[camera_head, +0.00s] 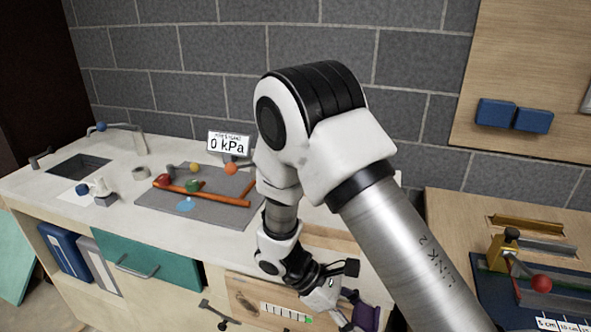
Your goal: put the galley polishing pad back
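My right arm comes in from the lower right, arches over the counter and reaches down to its front. My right gripper (340,300) is low in front of the galley counter, by a wooden panel with a marked scale (285,313). A purple item (366,314) shows right beside the gripper, partly hidden by it; it may be the polishing pad, but I cannot tell. I cannot see whether the fingers are closed on it or only near it. My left gripper is out of view.
The counter holds a sink (78,166), a grey tray (160,205) with orange pipes and coloured knobs, and a display reading 0 kPa (229,144). A teal drawer (150,262) is below. Two blue blocks (514,116) are on the wall board. A wooden bench (460,215) stands at right.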

